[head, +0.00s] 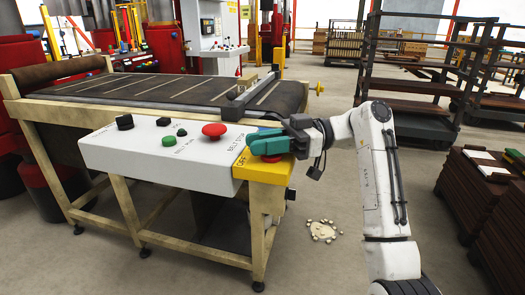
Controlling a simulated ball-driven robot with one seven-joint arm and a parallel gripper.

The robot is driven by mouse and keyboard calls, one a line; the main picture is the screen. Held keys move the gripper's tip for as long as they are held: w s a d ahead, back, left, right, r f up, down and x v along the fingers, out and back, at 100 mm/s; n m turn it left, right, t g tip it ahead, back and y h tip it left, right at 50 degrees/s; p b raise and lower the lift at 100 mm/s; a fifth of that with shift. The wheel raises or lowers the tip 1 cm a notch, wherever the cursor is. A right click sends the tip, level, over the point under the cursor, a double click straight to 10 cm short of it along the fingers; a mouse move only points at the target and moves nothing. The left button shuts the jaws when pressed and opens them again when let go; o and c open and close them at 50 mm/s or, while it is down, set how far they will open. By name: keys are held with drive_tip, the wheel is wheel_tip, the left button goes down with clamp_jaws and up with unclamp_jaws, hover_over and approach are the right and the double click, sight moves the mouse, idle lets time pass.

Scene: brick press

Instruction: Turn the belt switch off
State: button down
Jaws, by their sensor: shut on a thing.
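My gripper (258,143) has teal fingers and reaches in from the right over the yellow switch box (264,170) at the console's right end. It is shut on the belt switch, which the fingers mostly hide. A bit of red shows just below the fingers. The word OFF is readable on the box's left part, beside the fingers. I cannot tell the switch's exact position.
The white console (110,152) carries a red mushroom button (214,130) marked BELT STOP, a green button (169,141) and black knobs. The conveyor belt (150,88) lies behind it. Rubble (322,230) is on the floor. Brown stacks (480,190) stand at right.

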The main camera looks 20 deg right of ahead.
drive_tip(key=shift+s+f+n+g+b, duration=0.15)
drive_tip(key=shift+n+g+b, duration=0.25)
drive_tip(key=shift+n+g, duration=1.1)
drive_tip(key=shift+m+g, duration=0.3)
drive_tip(key=shift+g, duration=0.3)
drive_tip(key=c, duration=1)
unclamp_jaws()
drive_tip(key=shift+c, duration=0.2)
drive_tip(key=w+d+b, duration=0.1)
drive_tip(key=d, duration=0.9)
drive_tip(key=shift+w+d, duration=0.35)
drive_tip(key=shift+w, duration=0.05)
